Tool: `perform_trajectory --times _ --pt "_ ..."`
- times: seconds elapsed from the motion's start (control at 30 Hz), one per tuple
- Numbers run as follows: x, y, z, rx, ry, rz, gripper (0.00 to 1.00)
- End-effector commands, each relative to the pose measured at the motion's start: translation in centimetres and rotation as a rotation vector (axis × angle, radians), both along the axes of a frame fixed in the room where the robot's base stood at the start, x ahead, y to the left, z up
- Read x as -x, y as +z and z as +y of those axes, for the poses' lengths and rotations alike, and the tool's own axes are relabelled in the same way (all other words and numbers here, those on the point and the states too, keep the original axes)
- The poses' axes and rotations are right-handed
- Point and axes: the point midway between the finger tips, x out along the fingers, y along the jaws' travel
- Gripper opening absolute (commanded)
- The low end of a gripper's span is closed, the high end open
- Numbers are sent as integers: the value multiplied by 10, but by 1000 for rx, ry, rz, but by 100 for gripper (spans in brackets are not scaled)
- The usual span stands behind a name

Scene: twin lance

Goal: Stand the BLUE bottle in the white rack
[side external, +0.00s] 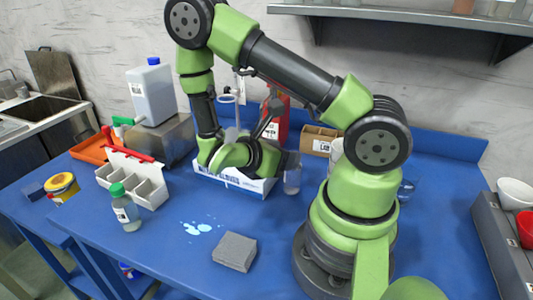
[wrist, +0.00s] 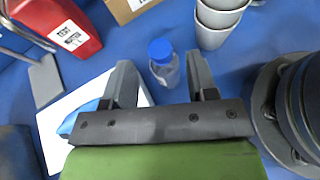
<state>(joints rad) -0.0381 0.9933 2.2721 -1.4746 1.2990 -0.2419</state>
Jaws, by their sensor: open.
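The blue-capped clear bottle (wrist: 165,70) shows between the two fingers of my gripper (wrist: 158,64) in the wrist view. The fingers are open, with a visible gap on the bottle's left; contact on the right is unclear. In the side view the bottle (side external: 291,182) stands on the blue table right of the glove box, its upper part hidden by my gripper (side external: 286,161). The white rack (side external: 150,196), with several compartments and a red top bar, stands at the left of the table. A green-capped bottle (side external: 126,212) stands upright just in front of the rack.
A white-and-blue glove box (side external: 255,187) lies under my wrist. Stacked grey cups (wrist: 220,18) and a red container (wrist: 58,28) stand nearby. A grey block (side external: 235,251) and a pale blue spill (side external: 198,229) are on the front table. A large blue-capped jug (side external: 150,95) stands behind the rack.

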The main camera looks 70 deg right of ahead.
Motion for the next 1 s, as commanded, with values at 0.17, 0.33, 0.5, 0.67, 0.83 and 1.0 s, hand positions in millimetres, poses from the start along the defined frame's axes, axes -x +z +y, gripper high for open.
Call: perform_trajectory --times 0.17,0.33,0.5,0.67,0.83,1.0 --pt "-16 14 29 2 5 -5 53" --pt "-23 21 43 -1 0 -5 53" --pt "-22 38 52 -46 -93 -121 53" --pt "-16 71 69 -167 -317 -412 53" --pt "-8 106 93 -343 -589 -756 53" --pt "-1 142 118 -556 -851 -1086 53"
